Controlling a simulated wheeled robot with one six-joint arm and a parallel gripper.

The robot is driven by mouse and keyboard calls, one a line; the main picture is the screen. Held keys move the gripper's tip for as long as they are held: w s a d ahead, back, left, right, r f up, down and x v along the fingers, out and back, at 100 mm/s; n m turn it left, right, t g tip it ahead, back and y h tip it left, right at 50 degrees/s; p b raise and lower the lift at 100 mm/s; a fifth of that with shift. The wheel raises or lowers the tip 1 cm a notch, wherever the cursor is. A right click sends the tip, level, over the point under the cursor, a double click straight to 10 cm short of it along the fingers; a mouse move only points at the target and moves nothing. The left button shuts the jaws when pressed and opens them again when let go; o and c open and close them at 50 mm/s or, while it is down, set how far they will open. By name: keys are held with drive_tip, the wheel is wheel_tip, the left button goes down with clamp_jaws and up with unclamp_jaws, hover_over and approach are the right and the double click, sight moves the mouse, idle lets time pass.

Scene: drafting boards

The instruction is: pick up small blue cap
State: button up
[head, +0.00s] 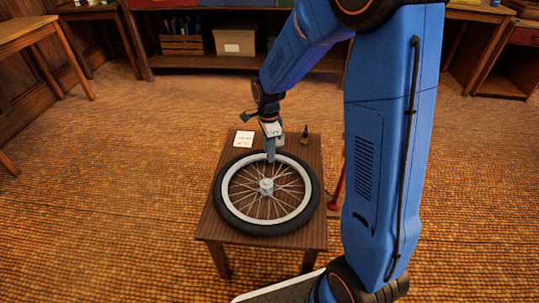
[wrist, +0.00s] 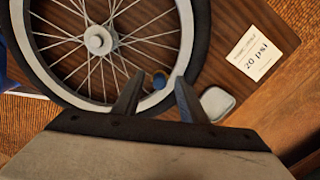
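The small blue cap (wrist: 159,80) shows in the wrist view between my fingertips, at the wheel's pale rim. I cannot tell whether it is fixed to the wheel or touching a finger. My gripper (wrist: 159,77) is open, its two dark fingers either side of the cap. In the head view my gripper (head: 271,158) points down over the far part of the wheel's rim. The cap cannot be made out in the head view. The spoked wheel (head: 230,207) with a black tyre lies flat on a small wooden table (head: 222,228).
A white card (wrist: 249,48) reading "20 psi" lies beside the tyre. A small pale dish (wrist: 217,103) sits close to my right finger. A small dark object (head: 304,136) stands at the table's far right. A red object (head: 337,190) stands beside the table.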

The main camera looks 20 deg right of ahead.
clamp_jaws()
